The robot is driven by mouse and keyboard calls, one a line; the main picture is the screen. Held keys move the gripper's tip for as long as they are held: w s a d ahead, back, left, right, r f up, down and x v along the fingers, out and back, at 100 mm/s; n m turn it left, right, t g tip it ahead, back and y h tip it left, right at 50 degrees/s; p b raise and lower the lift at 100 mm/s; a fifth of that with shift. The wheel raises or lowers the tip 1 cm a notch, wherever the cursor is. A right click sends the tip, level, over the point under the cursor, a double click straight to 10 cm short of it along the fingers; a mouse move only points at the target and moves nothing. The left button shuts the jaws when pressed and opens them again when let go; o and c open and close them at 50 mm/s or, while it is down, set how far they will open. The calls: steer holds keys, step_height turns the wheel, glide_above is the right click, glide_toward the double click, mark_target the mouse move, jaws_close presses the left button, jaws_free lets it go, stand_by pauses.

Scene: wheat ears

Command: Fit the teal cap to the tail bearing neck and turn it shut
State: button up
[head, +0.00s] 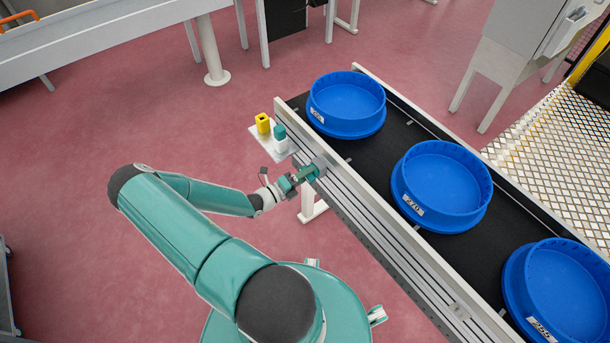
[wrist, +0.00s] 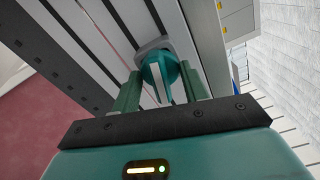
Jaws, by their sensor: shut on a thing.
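My gripper (head: 304,174) is at the side rail of the conveyor, in front of a grey bearing housing (head: 320,164). In the wrist view, the two dark green fingers (wrist: 162,84) are shut on a round teal cap (wrist: 154,74) with a pale raised bar across its face. The cap is up against the grey housing (wrist: 150,49), which shows behind it. The neck is hidden behind the cap, so I cannot tell how far the cap sits on it.
A small pale shelf (head: 284,153) beside the conveyor's end holds a yellow piece (head: 263,122) and a teal-topped piece (head: 279,132), close to my gripper. Blue round tubs (head: 440,184) stand on the black belt (head: 375,150). The red floor (head: 80,190) to the left is clear.

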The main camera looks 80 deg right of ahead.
stand_by(0.3)
steer(key=shift+m, duration=1.5)
steer(key=m, duration=0.2)
steer(key=shift+m, duration=0.4)
steer(key=shift+d, duration=0.1)
steer(key=shift+s+r+m, duration=0.1)
steer(key=shift+m, duration=1.5)
steer(key=shift+s+m, duration=0.1)
steer(key=shift+m, duration=1.4)
